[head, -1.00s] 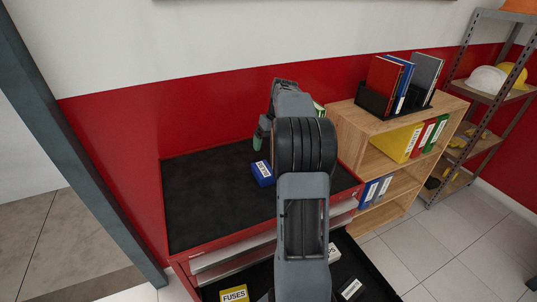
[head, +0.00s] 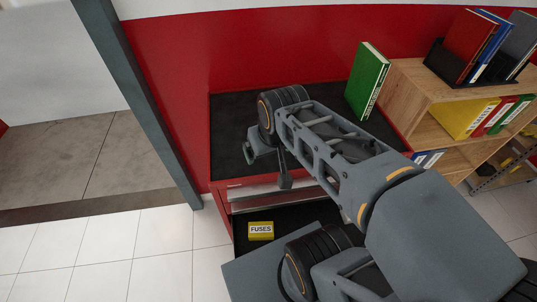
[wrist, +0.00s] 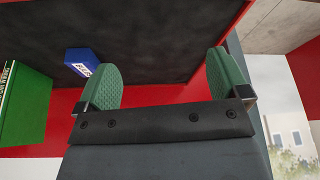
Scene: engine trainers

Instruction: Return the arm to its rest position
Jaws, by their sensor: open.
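My arm reaches in the head view from the lower right to over the red tool cabinet, whose black top (head: 228,125) shows at left. My gripper (head: 266,167) is above the cabinet's front edge. In the wrist view my gripper (wrist: 165,88) has its two green-padded fingers spread wide with nothing between them. A blue box (wrist: 84,61) lies on the black top, apart from the fingers; my arm hides it in the head view. A green binder (head: 367,78) stands upright at the top's right side and also shows in the wrist view (wrist: 25,105).
An open drawer (head: 245,246) below the top holds a yellow fuses box (head: 260,231); my arm covers much of the drawer. A wooden shelf (head: 413,75) with binders stands at right. A grey post (head: 135,100) stands at left. Tiled floor (head: 120,255) is clear at lower left.

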